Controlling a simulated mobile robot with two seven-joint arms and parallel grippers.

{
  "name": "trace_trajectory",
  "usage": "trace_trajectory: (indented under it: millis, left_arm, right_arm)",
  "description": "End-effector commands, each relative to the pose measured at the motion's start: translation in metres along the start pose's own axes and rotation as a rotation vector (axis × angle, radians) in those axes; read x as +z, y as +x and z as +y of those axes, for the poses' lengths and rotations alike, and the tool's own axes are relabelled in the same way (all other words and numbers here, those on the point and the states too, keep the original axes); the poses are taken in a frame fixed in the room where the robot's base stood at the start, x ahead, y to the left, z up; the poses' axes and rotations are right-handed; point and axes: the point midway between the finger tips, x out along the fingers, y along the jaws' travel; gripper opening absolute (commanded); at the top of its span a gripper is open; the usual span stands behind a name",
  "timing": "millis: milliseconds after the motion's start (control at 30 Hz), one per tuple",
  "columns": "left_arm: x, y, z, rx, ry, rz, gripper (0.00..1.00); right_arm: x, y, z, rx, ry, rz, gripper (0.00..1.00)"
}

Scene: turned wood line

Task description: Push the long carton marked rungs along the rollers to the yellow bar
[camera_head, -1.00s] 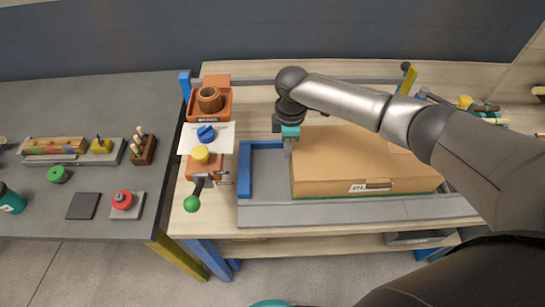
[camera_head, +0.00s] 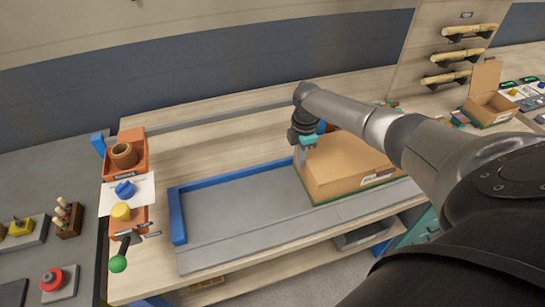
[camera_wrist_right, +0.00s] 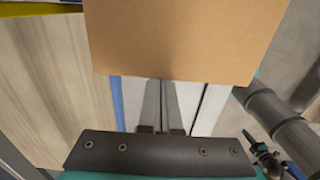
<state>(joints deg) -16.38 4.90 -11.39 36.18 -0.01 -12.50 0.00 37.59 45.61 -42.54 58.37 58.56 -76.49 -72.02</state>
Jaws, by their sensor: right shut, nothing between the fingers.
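The long brown carton (camera_head: 350,168) lies on the right part of the grey roller bed (camera_head: 240,215). A white label, too small to read, shows on its front side. My right gripper (camera_head: 302,162) is shut and empty, pointing down at the carton's left end. In the right wrist view the fingers (camera_wrist_right: 164,98) reach up to the carton's face (camera_wrist_right: 180,45) and appear to touch it. A yellow strip (camera_wrist_right: 40,11) shows at the upper left there; I cannot tell if it is the yellow bar. The bar is not clear in the head view. My left gripper is out of view.
A blue end stop (camera_head: 176,215) closes the bed's left end, and a blue rail (camera_head: 235,174) runs along its back. An open carton (camera_head: 490,108) stands at right.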

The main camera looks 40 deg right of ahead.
Motion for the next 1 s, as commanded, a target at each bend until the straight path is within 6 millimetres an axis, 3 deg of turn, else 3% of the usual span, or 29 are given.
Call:
trace_trajectory:
  millis: [100,267,767,1000]
  left_arm:
    - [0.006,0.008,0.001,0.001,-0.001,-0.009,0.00]
    - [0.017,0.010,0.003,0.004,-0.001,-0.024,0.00]
    - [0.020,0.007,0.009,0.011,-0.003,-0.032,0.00]
    - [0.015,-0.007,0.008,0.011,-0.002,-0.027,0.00]
  right_arm:
    - [0.029,0.003,0.000,-0.001,0.003,-0.003,0.00]
    - [0.044,0.002,0.000,-0.001,0.000,-0.001,0.00]
    - [0.044,-0.002,0.000,0.000,-0.001,0.000,0.00]
    - [0.040,-0.014,-0.001,0.000,-0.002,0.000,0.00]
